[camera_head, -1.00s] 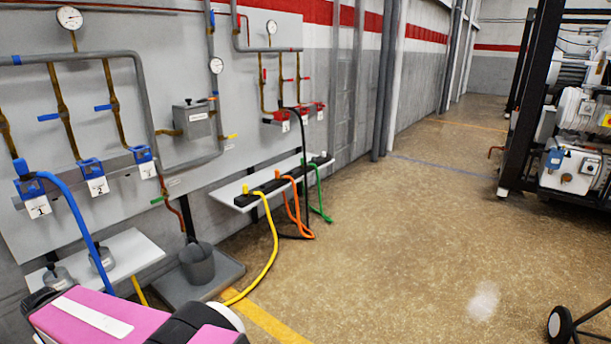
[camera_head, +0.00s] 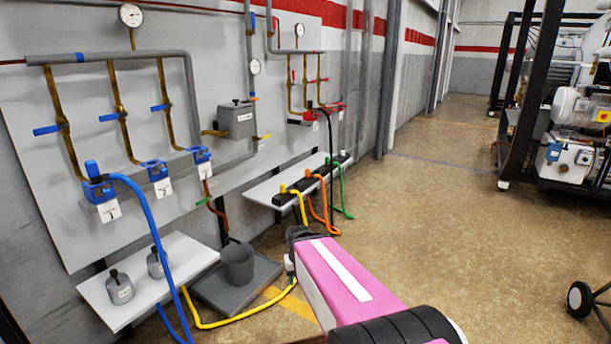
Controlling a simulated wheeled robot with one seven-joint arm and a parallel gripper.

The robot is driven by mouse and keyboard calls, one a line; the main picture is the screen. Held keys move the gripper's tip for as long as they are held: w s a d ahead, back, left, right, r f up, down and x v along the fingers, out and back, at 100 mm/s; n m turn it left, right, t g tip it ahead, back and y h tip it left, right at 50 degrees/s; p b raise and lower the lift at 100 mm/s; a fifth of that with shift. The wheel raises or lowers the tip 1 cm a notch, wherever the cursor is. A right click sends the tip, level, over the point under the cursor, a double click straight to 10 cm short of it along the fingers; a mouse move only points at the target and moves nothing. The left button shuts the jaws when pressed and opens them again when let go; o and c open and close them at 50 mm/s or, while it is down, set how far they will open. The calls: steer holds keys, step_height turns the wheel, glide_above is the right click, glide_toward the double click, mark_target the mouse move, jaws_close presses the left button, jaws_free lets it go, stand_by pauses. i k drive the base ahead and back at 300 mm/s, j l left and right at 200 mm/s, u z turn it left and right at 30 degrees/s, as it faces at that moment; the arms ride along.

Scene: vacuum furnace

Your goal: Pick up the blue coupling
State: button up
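The blue coupling (camera_head: 92,168) sits upright in the blue wall port marked 1 at the left. A blue hose (camera_head: 150,220) runs from it, arcing right and then down past the white shelf. Two more blue ports, one marked 2 (camera_head: 157,170) and one further right (camera_head: 200,155), show no hose. My pink arm link (camera_head: 335,270) reaches up from the bottom right. My gripper does not show, and no contact with the coupling is visible.
A white shelf (camera_head: 190,258) below the ports holds two small grey pots. A grey bucket (camera_head: 238,265) stands on a dark slab. Yellow, orange and green hoses hang around a second shelf. Open floor (camera_head: 440,220) lies to the right; a black wheel (camera_head: 579,298) stands at the right edge.

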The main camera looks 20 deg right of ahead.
mark_target(94, 176)
steer(key=z, duration=0.5)
steer(key=u, duration=1.9)
